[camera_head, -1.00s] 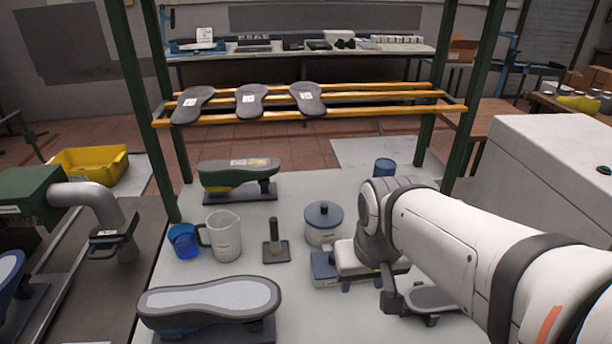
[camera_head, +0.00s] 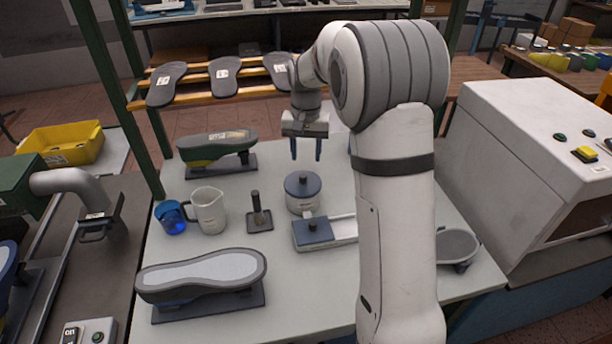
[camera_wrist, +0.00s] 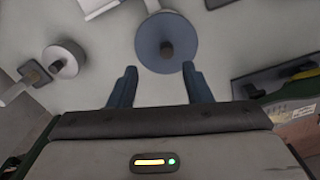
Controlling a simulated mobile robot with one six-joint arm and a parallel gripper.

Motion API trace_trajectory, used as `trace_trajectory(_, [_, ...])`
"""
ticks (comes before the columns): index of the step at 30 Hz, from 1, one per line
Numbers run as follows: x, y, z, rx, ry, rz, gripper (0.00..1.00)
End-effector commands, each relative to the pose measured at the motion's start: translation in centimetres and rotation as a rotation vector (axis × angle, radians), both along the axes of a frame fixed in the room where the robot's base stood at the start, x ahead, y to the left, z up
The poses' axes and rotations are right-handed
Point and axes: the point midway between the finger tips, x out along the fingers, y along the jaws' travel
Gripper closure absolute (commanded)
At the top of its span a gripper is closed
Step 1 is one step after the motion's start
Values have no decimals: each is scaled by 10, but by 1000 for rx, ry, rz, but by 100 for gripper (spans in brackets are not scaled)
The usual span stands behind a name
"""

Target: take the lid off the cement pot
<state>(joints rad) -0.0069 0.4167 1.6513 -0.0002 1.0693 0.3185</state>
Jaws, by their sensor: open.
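The cement pot (camera_head: 301,203) is a round white pot on the table, with its blue-grey lid (camera_head: 303,184) on it. The lid has a dark knob at its centre. My gripper (camera_head: 306,156) is open and empty, fingers pointing down, raised above and a little behind the pot in the head view. In the wrist view the lid (camera_wrist: 151,45) is seen from above with its knob (camera_wrist: 167,49). My gripper's fingertips (camera_wrist: 158,75) lie below the knob in that picture, apart from it. The lid hides most of the pot there.
A white tray with a blue block (camera_head: 313,232) stands just in front of the pot. A brush on a stand (camera_head: 259,215), a white jug (camera_head: 209,211) and a blue cup (camera_head: 171,219) stand to its left. Shoe lasts (camera_head: 216,147) lie behind and in front. A rack (camera_head: 250,93) stands behind.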

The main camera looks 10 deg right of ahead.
Motion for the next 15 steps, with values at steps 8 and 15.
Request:
trace_trajectory(8, [6,1,-25,1,8,-6,55])
trace_trajectory(15, [10,7,-55,0,9,-4,55])
